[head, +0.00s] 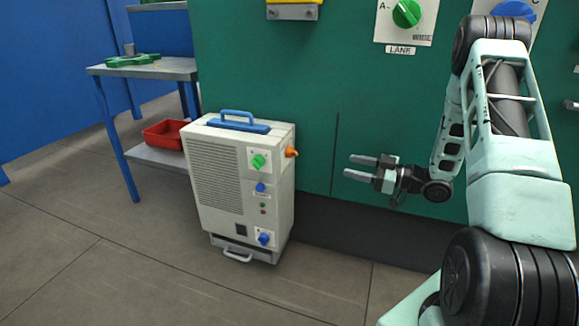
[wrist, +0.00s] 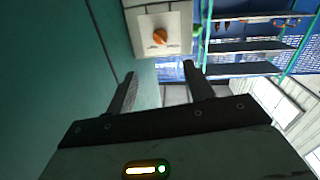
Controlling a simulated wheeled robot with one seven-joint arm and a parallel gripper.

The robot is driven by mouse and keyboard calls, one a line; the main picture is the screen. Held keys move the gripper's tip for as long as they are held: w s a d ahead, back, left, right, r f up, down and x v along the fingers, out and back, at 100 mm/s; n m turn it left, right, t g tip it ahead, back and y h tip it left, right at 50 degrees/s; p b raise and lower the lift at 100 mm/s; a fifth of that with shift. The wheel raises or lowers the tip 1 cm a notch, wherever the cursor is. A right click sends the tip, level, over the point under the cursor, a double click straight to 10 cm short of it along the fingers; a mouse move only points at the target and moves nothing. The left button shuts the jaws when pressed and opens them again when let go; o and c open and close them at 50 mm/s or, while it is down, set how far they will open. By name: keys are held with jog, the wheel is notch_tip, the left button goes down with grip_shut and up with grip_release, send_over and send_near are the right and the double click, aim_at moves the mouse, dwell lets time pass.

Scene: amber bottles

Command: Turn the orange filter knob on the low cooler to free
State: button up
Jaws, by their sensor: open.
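The low cooler (head: 219,210) is a pale box with a blue handle, standing on the floor against the green wall. Its orange filter knob (head: 291,152) sticks out of its right side, near the top. In the wrist view the knob (wrist: 160,37) sits on a pale square plate, ahead of the fingertips; its setting is too small to read. My gripper (head: 349,165) is open and empty, to the right of the cooler with its fingers pointing toward it. A clear gap separates the fingertips from the knob, and in the wrist view the fingers (wrist: 159,70) are spread.
The cooler's front has a green knob (head: 258,161) and blue knobs (head: 263,239). The green wall (head: 312,120) runs close behind the gripper. A metal table (head: 150,70) with a red bin (head: 165,134) on its lower shelf stands at left. Floor in front is clear.

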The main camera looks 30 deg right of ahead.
aim_at(296, 153)
jog(key=b+x, duration=0.6)
jog(key=x, duration=1)
jog(key=shift+w+a, duration=0.15)
jog(key=shift+w, duration=0.05)
jog(key=shift+w+a, duration=0.25)
jog(key=shift+w, duration=0.1)
jog(key=c, duration=1)
